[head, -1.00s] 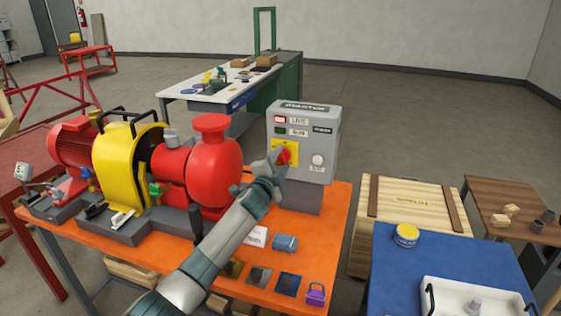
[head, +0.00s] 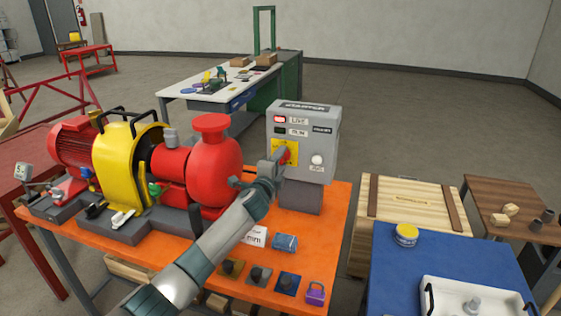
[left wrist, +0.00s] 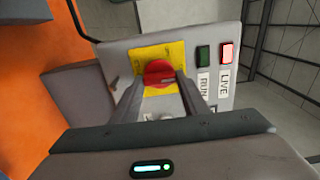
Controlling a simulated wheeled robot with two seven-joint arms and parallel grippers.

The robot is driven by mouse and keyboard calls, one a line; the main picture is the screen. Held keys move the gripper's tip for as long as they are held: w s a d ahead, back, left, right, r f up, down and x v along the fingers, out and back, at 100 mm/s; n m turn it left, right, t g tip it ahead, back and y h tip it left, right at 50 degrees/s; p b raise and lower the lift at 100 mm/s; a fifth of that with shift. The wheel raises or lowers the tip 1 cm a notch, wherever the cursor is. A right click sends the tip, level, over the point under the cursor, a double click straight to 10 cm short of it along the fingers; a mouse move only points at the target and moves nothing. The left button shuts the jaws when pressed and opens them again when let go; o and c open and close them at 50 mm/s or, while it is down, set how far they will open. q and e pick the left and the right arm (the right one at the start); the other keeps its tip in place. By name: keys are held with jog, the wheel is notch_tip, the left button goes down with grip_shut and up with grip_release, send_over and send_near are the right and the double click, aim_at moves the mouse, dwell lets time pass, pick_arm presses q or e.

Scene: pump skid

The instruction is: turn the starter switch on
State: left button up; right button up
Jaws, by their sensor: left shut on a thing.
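The grey starter box (head: 318,112) stands at the right end of the orange bench. Its red rotary switch (head: 290,157) sits on a yellow plate and is partly hidden by my gripper. In the left wrist view, the red switch knob (left wrist: 158,73) lies between the two fingertips. My left gripper (head: 281,154) is shut on the knob; it also shows in the left wrist view (left wrist: 160,82). The LIVE lamp (head: 280,119) glows red. The RUN lamp (left wrist: 204,54) is dark green. My right gripper is out of view.
A red pump (head: 211,160) with a yellow guard (head: 125,165) stands left of my arm on the orange bench (head: 332,215). Cards, small blocks and a purple padlock (head: 315,294) lie in front. A wooden crate (head: 410,210) and blue table (head: 440,255) stand right.

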pick_arm(q)
jog(key=o, duration=1.1)
jog(key=shift+c, duration=0.2)
jog(key=shift+s, duration=0.1)
jog(key=b+v, duration=0.2)
jog(key=v, duration=1.5)
jog(key=shift+b, duration=0.35)
jog(key=shift+s+f, duration=0.1)
jog(key=shift+s, duration=0.1)
